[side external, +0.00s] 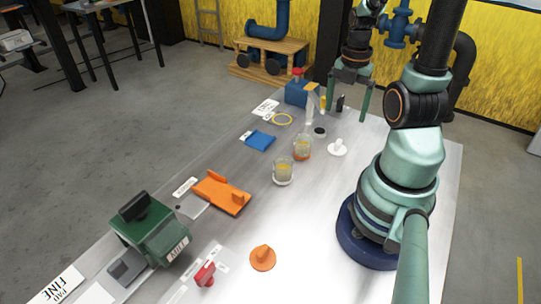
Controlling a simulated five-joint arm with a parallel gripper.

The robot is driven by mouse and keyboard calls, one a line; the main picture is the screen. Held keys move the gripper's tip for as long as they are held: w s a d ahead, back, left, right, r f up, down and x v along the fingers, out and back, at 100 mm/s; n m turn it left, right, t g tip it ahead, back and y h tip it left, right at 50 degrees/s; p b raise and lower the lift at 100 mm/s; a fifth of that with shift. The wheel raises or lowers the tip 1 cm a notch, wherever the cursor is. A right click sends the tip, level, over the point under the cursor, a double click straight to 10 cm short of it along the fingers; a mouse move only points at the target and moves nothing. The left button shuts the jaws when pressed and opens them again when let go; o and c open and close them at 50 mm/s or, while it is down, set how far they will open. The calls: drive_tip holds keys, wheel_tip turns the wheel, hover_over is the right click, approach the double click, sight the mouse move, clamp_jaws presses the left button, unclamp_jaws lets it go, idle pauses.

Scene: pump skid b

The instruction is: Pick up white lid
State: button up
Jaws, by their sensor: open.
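The white lid (337,149) lies on the grey-white bench toward its far right. It is a small round disc with an upright knob. My gripper (347,114) points downward with two green fingers spread apart and nothing visible between them. It appears above and behind the lid in the picture, not touching it. The exact height of the fingertips over the bench is hard to tell.
Two glass jars with yellowish contents, a nearer one (284,171) and a farther one (303,148), stand left of the lid. A small black disc (319,132) lies close by. An orange knobbed disc (262,259), orange bracket (222,193) and green machine (150,232) are nearer.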

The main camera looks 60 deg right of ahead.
hover_over(339, 141)
drive_tip(key=f, duration=0.5)
drive_tip(key=shift+d+f, duration=0.25)
drive_tip(key=shift+f, duration=0.1)
drive_tip(key=f, duration=0.4)
drive_tip(key=shift+a, duration=0.35)
drive_tip(key=shift+f, duration=0.65)
drive_tip(key=c, duration=1.4)
